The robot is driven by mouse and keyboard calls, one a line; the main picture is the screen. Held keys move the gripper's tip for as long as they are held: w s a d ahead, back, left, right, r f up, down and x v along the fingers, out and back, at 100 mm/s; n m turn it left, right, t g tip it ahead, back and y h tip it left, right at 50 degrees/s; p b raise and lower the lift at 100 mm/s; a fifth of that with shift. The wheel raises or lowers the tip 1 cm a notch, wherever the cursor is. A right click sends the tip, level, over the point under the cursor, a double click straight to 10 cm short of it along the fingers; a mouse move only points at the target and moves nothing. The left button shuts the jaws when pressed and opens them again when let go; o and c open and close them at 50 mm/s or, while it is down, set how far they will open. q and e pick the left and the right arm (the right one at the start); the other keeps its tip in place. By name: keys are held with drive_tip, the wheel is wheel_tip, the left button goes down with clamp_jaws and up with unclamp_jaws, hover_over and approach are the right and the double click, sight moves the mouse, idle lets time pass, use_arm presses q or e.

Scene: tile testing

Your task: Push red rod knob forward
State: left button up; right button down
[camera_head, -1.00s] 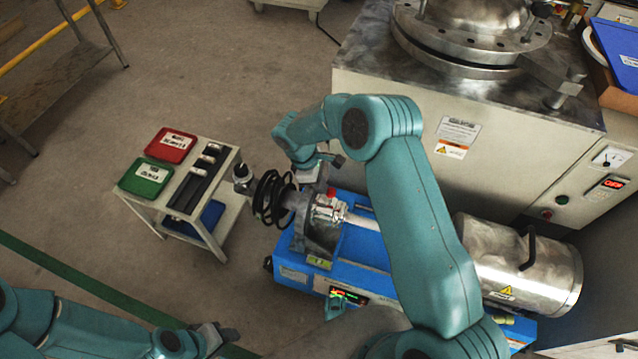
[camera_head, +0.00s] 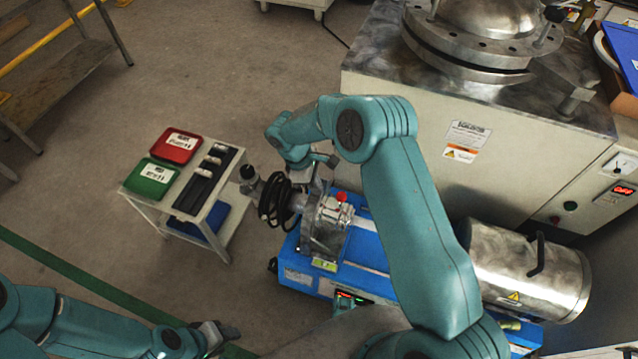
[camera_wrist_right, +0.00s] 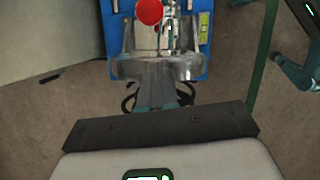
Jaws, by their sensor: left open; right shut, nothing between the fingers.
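The red knob (camera_head: 342,196) sits on top of a silver metal fitting (camera_head: 335,213) on the blue machine (camera_head: 360,245). In the right wrist view the red knob (camera_wrist_right: 150,11) shows at the top edge, beyond the fingertips. My right gripper (camera_head: 304,183) is over the machine's left end, just left of the knob, partly hidden by its wrist. In the right wrist view its fingers (camera_wrist_right: 157,85) are together and empty, pointing towards the metal fitting. A gap to the knob shows. My left gripper (camera_head: 226,336) is open and empty at the lower left, far from the knob.
Black coiled rings (camera_head: 271,202) are at the machine's left end. A small cart (camera_head: 218,222) with a red tray (camera_head: 177,146) and a green tray (camera_head: 151,176) stands to the left. A large metal-topped cabinet (camera_head: 400,90) is behind.

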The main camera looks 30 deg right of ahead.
drive_tip(key=p+v, duration=0.2)
drive_tip(key=v, duration=0.8)
drive_tip(key=shift+s+a, duration=0.1)
drive_tip(key=shift+s, duration=0.05)
